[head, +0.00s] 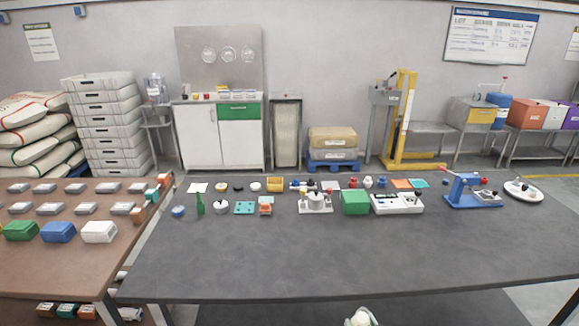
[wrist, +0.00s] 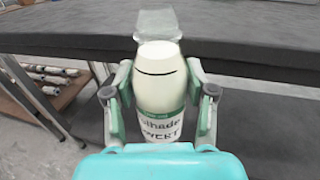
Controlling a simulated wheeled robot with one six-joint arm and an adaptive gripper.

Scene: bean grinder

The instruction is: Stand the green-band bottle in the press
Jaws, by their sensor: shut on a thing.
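My gripper (wrist: 157,73) is shut on the green-band bottle (wrist: 160,95), one finger on each side of it. The bottle is creamy white, with a green band and a printed white label low in the wrist view. A grey translucent piece shows beyond its shoulder. The bottle is in front of the dark table's edge. In the head view, a pale rounded shape (head: 361,317) shows at the bottom edge, too cut off to tell what it is. The blue press (head: 462,187) with a red-tipped lever stands on the right part of the table, well away.
The dark table (head: 330,255) is bare along its front half. A green box (head: 355,202), a white control panel (head: 398,204) and a white round dish (head: 523,190) stand near the press. Small parts line the back. A brown table (head: 60,262) stands left.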

